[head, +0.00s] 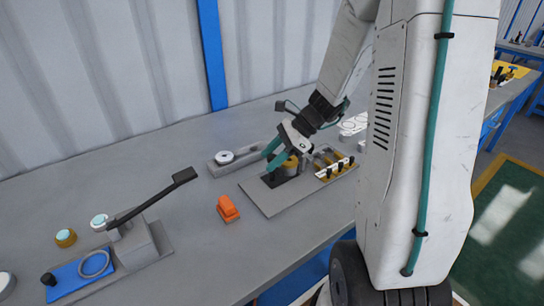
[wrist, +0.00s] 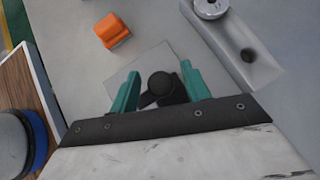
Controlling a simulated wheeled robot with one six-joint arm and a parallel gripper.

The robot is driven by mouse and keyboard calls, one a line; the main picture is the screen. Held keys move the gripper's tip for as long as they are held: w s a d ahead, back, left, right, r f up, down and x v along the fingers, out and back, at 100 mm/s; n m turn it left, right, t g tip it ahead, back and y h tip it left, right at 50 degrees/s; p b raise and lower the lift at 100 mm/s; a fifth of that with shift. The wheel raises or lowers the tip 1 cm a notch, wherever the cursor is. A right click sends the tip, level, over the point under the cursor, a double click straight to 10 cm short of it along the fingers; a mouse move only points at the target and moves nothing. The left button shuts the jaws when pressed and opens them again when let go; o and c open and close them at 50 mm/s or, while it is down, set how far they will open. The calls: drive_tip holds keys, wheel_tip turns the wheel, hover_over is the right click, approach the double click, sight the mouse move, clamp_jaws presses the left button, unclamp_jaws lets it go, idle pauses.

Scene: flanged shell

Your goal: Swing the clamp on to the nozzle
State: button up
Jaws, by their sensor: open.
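My gripper (head: 273,155) is over the grey plate (head: 268,203) on the bench, its teal fingers apart. In the wrist view, a black part with a round knob (wrist: 160,86), seemingly the clamp, lies between the open fingers (wrist: 160,72). I cannot tell whether they touch it. In the head view, a black piece (head: 273,180) shows under the fingers, beside a brass-coloured round body (head: 291,166) that may be the shell. The gripper hides part of both. I cannot make out the nozzle for certain.
An orange block (head: 228,208) lies left of the plate. A grey bar with a white disc (head: 224,158) is behind it. A black-levered fixture (head: 135,240) is at far left. The bench's front middle is clear.

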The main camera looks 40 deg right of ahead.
drive_tip(key=shift+c, duration=0.4)
drive_tip(key=c, duration=0.9)
drive_tip(key=shift+n+g, duration=0.3)
drive_tip(key=shift+n, duration=0.1)
drive_tip(key=n+g, duration=0.3)
drive_tip(key=shift+w+n+y, duration=0.1)
drive_tip(key=shift+n+y, duration=0.3)
drive_tip(key=n+g, duration=0.3)
drive_tip(key=n, duration=0.1)
drive_tip(key=shift+h, duration=0.3)
drive_tip(key=n+g+h, duration=0.2)
drive_tip(key=n+g, duration=0.1)
drive_tip(key=n, duration=0.2)
drive_tip(key=n+g+h, duration=0.2)
drive_tip(key=n, duration=0.2)
drive_tip(key=shift+h, duration=0.4)
drive_tip(key=shift+n, duration=0.3)
